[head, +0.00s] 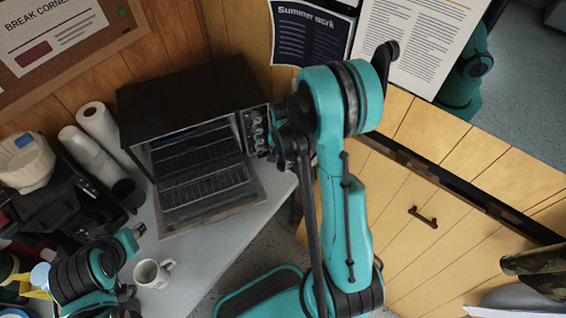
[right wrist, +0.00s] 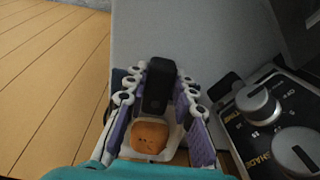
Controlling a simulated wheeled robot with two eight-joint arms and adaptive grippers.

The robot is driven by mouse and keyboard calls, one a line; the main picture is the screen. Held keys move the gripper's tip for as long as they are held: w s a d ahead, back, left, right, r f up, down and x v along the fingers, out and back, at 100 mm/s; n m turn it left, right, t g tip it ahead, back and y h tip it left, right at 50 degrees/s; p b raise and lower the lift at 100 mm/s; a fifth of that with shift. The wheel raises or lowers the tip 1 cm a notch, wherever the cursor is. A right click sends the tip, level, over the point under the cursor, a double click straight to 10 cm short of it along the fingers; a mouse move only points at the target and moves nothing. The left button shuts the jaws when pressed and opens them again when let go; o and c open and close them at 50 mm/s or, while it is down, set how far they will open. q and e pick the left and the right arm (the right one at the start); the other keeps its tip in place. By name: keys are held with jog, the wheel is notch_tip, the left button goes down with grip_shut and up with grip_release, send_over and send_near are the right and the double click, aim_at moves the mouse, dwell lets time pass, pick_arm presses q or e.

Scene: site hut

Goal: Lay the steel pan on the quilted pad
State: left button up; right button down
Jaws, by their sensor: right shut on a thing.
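In the right wrist view my right gripper (right wrist: 163,82) is shut on a black handle (right wrist: 158,86) between its white-and-purple fingers. The handle appears to belong to the steel pan (right wrist: 178,138), a pale piece of which shows around a browned bun or piece of food (right wrist: 151,136). The fingers hide most of the pan. In the head view my right arm covers the gripper and the pan. Part of my left arm shows at the lower left, but I cannot make out its gripper. I cannot make out the quilted pad in either view.
A black toaster oven (head: 180,100) stands on the grey counter (head: 205,250) with its glass door (head: 208,190) down. Its knobs (right wrist: 258,105) are close to my right gripper.

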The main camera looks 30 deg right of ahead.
jog(key=c, duration=1.3)
grip_release()
jog(key=shift+f, duration=0.1)
jog(key=shift+o, duration=0.2)
jog(key=shift+r, duration=0.2)
notch_tip(320, 180, up, 11)
jog(key=p, duration=0.4)
jog(key=s+a+r+n+t, duration=0.7)
jog(key=s+a+r+n, duration=0.3)
jog(key=r+n, duration=0.3)
jog(key=shift+s+a+r+n, duration=0.3)
jog(key=shift+s+r, duration=0.2)
jog(key=shift+r, duration=0.3)
